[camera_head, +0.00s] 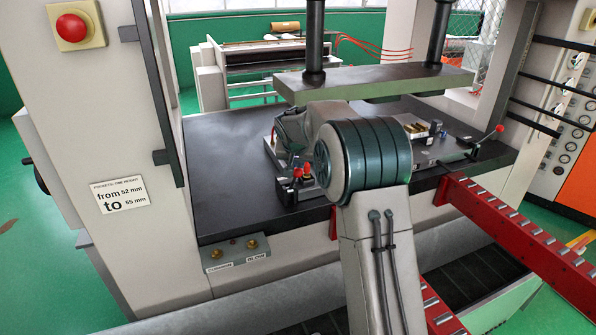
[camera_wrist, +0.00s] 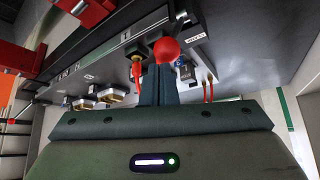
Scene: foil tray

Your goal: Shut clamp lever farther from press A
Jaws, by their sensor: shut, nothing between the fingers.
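A clamp lever with a red ball knob (camera_head: 499,129) sticks out at the right end of the fixture plate (camera_head: 425,155); it slopes up to the right. At the plate's left end, beside my arm, are two small red parts (camera_head: 298,173), one likely another lever's knob. In the wrist view a red ball knob (camera_wrist: 166,50) is at my fingertips, with a red handle (camera_wrist: 137,71) just left of it. My gripper (camera_wrist: 156,72) is shut and empty, close to the knob; contact cannot be told. My arm hides much of the fixture in the head view. No press letter is readable.
The press's upper plate (camera_head: 375,82) hangs over the fixture on dark columns. The dark table (camera_head: 225,165) is clear at left. Red roller rails (camera_head: 530,240) run out at front right. Brass-coloured parts (camera_wrist: 115,94) sit on the fixture.

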